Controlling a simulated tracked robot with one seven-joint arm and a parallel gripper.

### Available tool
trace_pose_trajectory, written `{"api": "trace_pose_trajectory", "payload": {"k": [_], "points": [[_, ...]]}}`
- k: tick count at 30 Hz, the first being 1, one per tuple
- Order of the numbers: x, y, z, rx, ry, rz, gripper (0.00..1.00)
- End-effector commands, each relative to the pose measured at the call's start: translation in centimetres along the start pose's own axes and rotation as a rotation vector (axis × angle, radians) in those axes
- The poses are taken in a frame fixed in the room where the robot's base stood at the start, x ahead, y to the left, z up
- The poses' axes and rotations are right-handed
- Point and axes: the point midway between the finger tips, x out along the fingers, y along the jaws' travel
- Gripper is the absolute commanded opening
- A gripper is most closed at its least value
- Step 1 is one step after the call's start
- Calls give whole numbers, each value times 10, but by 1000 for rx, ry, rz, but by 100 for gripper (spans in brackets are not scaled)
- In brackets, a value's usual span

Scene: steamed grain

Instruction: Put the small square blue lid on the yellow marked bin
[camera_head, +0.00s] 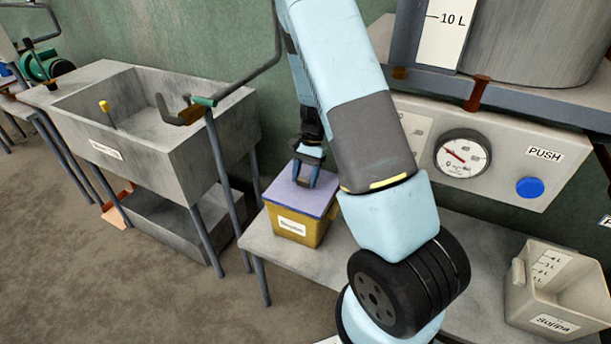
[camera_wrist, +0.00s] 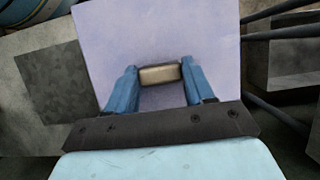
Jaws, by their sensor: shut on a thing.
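The blue lid (camera_head: 328,198) is a flat, square, pale violet-blue panel. In the head view it lies on top of the yellow bin (camera_head: 317,231), which has a white label and stands on the grey bench. The lid looks roughly level and appears to cover the bin's top; I cannot tell whether it is fully seated. My gripper (camera_head: 306,180) points down onto the lid. In the wrist view the lid (camera_wrist: 215,35) fills the middle, and my gripper (camera_wrist: 160,78) is shut on its small metallic handle (camera_wrist: 160,75). The bin is hidden there.
A grey sink (camera_head: 170,125) stands at the left, with a gap between it and the bench (camera_head: 285,252). A gauge panel with a blue button (camera_head: 530,187) is behind the bench. A beige labelled container (camera_head: 560,290) stands at the right end.

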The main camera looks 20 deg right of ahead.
Motion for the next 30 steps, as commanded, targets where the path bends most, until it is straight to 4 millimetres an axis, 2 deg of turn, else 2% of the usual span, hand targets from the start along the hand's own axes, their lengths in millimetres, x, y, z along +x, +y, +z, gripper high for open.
{"api": "trace_pose_trajectory", "payload": {"k": [30], "points": [[10, 0, -4, -1, 0, 1, 14]]}}
